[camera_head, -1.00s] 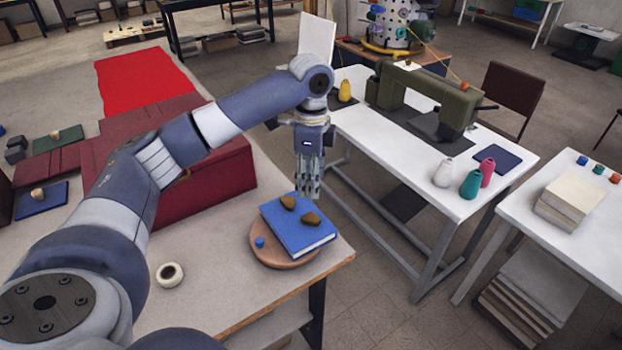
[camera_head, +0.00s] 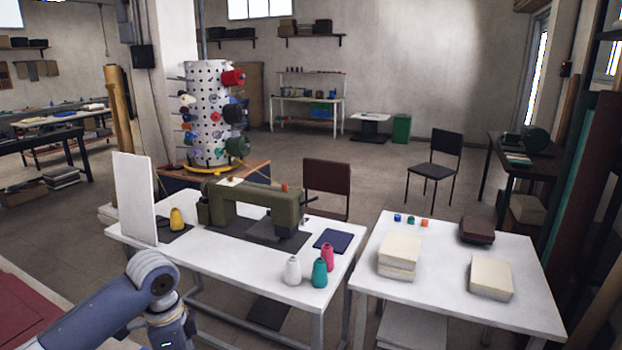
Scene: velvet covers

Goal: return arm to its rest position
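My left arm (camera_head: 125,293) comes in at the lower left of the head view. Its forearm and wrist joint show, but the gripper itself is below the bottom edge, so its fingers are hidden. The wrist is in front of the near left corner of the white sewing table (camera_head: 238,262). My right arm and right gripper do not show.
A green sewing machine (camera_head: 250,212), a yellow cone (camera_head: 177,220) and several thread cones stand on the sewing table. A second white table (camera_head: 450,290) at right bears cream stacks (camera_head: 400,254). A dark red surface (camera_head: 25,310) is at lower left.

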